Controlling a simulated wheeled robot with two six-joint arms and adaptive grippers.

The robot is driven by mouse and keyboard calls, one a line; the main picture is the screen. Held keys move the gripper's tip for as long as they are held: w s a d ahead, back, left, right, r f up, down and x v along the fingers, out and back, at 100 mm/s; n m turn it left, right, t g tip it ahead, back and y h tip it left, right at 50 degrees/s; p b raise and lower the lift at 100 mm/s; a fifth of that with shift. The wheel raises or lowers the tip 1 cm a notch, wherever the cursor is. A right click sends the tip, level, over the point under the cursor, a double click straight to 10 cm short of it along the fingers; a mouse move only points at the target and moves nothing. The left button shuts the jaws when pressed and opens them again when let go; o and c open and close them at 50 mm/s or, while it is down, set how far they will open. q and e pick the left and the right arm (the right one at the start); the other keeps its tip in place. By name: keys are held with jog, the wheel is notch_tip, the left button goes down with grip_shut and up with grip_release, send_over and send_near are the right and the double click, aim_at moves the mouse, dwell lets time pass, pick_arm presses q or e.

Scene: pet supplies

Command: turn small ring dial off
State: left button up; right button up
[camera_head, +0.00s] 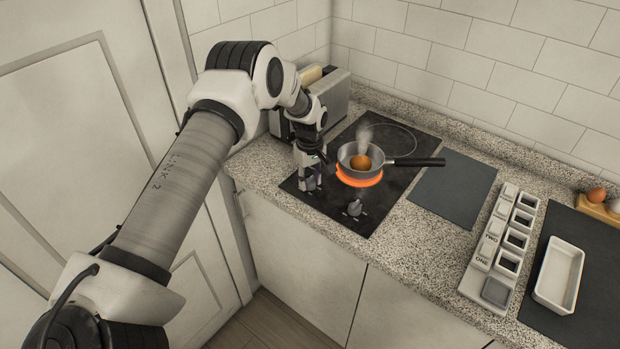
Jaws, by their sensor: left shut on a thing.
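The black cooktop (385,205) has a small ring (345,180) glowing orange under a saucepan (350,153). A larger ring outline (412,133) behind it is unlit. A grey dial (354,208) stands at the cooktop's front edge, free of any gripper. My left gripper (310,187) reaches down at the front left of the cooktop, pointing downward. It is shut on a dial there, which its fingers mostly hide. I cannot read the dial's setting or which ring it belongs to. My right gripper is not in view.
The saucepan holds an orange-brown round thing (361,162) and steams; its black handle (417,162) points right. A toaster (331,92) stands behind my left arm. Right are a dark board (453,190), a labelled block rack (497,240) and a white dish (558,275).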

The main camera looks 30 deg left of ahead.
aim_at(310, 178)
pick_arm(q)
jog(key=shift+s+f, duration=0.15)
jog(key=shift+f, duration=0.05)
jog(key=o, duration=1.1)
jog(key=shift+o, duration=0.3)
jog(key=shift+r, duration=0.1)
notch_tip(310, 178, up, 12)
